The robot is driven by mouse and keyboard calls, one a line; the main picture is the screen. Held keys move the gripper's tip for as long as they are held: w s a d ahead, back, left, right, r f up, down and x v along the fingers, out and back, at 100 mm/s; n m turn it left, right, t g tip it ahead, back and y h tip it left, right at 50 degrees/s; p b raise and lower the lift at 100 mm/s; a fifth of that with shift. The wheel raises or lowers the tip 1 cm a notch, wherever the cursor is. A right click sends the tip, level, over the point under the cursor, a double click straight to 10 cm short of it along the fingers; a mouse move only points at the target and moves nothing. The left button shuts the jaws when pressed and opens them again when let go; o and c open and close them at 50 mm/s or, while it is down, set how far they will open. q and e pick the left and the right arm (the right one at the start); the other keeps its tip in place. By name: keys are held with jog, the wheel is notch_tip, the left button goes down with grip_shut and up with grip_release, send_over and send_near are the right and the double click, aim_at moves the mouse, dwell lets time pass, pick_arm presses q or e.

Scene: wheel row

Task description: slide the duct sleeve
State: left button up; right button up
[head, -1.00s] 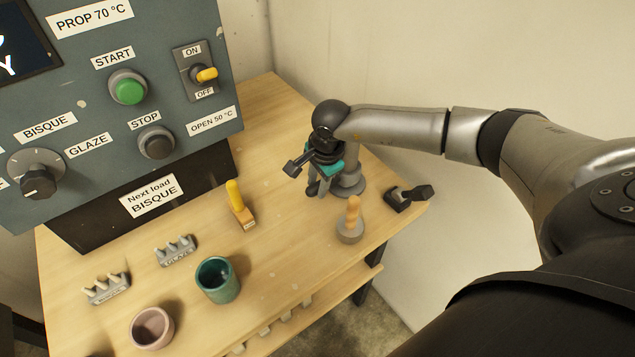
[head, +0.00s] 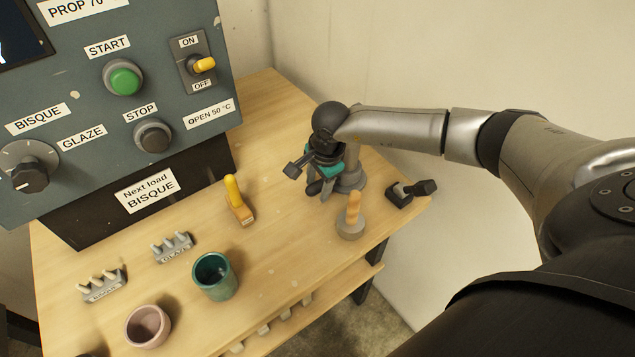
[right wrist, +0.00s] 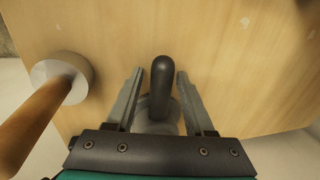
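My right gripper (head: 322,190) points down over the back right of the wooden bench. In the right wrist view the gripper (right wrist: 160,88) is open, with one finger on each side of a dark rounded handle (right wrist: 161,78) and a gap to each finger. Below the handle is a grey round part, partly hidden by my gripper. In the head view a grey upright cylinder with a flanged base (head: 352,178) stands right behind my gripper. It may be the duct sleeve; I cannot tell for sure. My left gripper is not in view.
A wooden-handled stamp (head: 351,222) stands close to my gripper; a black piece (head: 410,192) lies at the right edge. A yellow-handled tool (head: 238,200), teal cup (head: 214,276) and pink cup (head: 147,325) are on the bench (head: 285,240). The control panel (head: 75,110) rises at left.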

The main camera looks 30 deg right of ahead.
jog(key=shift+o, duration=0.5)
jog(key=shift+r, duration=0.1)
jog(key=shift+r, duration=0.25)
notch_tip(320, 180, up, 14)
jog(key=s+p, duration=0.2)
jog(key=s, duration=0.1)
jog(key=shift+r, duration=0.25)
